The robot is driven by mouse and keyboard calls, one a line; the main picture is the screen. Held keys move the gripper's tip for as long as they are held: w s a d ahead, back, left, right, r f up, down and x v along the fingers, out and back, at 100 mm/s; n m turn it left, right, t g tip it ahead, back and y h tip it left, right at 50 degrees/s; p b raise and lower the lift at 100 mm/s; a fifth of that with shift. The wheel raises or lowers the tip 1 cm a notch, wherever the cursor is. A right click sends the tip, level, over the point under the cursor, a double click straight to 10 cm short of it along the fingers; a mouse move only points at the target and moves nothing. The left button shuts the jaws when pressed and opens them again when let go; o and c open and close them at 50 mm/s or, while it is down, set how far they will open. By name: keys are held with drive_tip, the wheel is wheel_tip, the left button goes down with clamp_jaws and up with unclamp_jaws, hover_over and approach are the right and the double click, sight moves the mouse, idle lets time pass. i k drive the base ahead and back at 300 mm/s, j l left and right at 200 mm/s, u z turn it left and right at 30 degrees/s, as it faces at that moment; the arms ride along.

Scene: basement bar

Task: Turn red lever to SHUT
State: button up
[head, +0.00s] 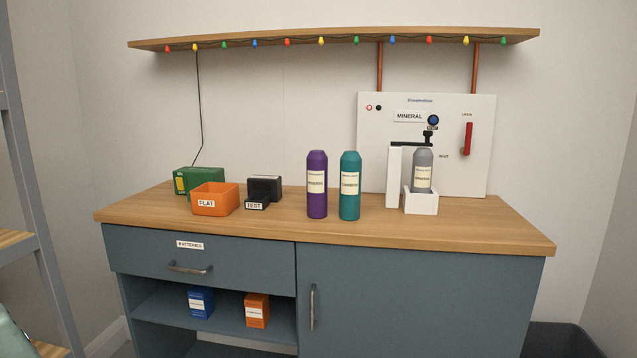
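The red lever (468,138) is on the right side of a white wall panel (480,180) behind the counter. It stands upright, its upper end near a small label at the top right that appears to read OPEN. A second small label (443,156), too small to read surely, sits lower and left of the lever's bottom end. My gripper is not in view, so its state and place relative to the lever do not show.
A grey bottle (422,172) stands in a white holder (421,203) in front of the panel, left of the lever. Purple (317,185) and teal (350,187) bottles stand left on the wooden counter (480,232). A shelf (330,41) hangs above. The counter's right end is clear.

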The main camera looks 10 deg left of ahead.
sight(466, 150)
drive_tip(key=i+l, duration=0.25)
drive_tip(key=l, duration=0.2)
drive_tip(key=i+l, duration=0.3)
drive_tip(key=l, duration=0.15)
drive_tip(key=i+l, duration=0.25)
drive_tip(key=l, duration=0.2)
